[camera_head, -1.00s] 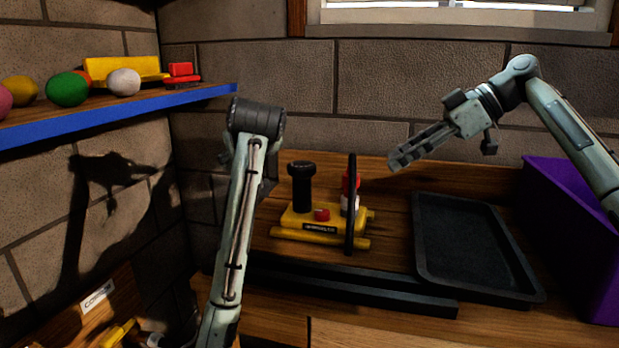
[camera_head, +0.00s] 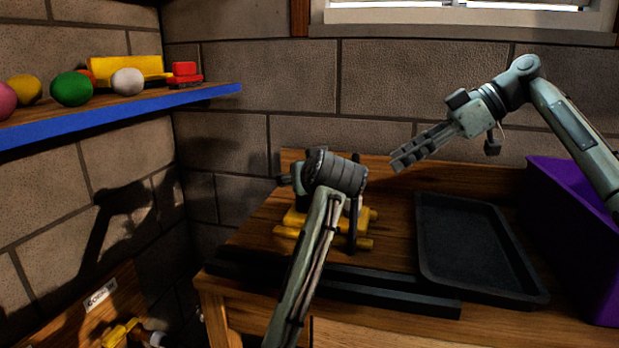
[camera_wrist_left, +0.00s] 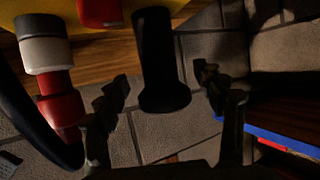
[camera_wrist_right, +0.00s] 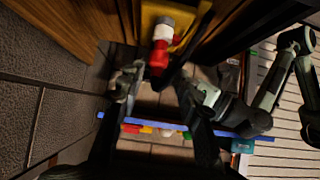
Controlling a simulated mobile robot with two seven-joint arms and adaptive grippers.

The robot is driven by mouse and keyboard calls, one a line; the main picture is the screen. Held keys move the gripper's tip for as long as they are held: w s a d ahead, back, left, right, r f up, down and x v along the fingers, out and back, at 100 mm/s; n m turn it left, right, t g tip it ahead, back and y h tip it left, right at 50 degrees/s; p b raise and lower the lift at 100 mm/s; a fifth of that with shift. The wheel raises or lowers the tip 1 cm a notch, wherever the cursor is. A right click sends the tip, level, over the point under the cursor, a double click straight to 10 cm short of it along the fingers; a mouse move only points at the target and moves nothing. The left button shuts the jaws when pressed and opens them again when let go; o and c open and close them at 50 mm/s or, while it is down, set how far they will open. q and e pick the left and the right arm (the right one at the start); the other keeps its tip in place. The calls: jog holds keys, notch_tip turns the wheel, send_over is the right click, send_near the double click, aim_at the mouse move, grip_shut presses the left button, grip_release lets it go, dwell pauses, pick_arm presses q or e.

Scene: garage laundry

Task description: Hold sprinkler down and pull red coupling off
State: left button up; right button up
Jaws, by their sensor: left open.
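The sprinkler's yellow base (camera_head: 290,232) sits on the wooden bench, largely hidden behind my left wrist in the head view. In the left wrist view, its black post (camera_wrist_left: 160,60) stands between the spread fingers of my left gripper (camera_wrist_left: 162,98), which look apart from it. The red coupling (camera_wrist_left: 62,110) with its pale collar (camera_wrist_left: 45,55) is left of that gripper. It also shows in the right wrist view (camera_wrist_right: 158,58), ahead of and between the spread fingers of my right gripper (camera_wrist_right: 160,90). In the head view, my right gripper (camera_head: 397,162) is right of the sprinkler, empty.
A black arch (camera_head: 353,235) stands beside the coupling. A dark tray (camera_head: 480,245) lies to the right, with a purple bin (camera_head: 575,230) beyond it. Black bars (camera_head: 350,285) lie along the front. A blue-edged shelf (camera_head: 120,112) with balls is at the left.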

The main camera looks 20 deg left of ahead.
pick_arm(q)
jog(key=shift+w+a+f, duration=0.2)
jog(key=shift+w+a, duration=0.05)
jog(key=shift+w, duration=0.15)
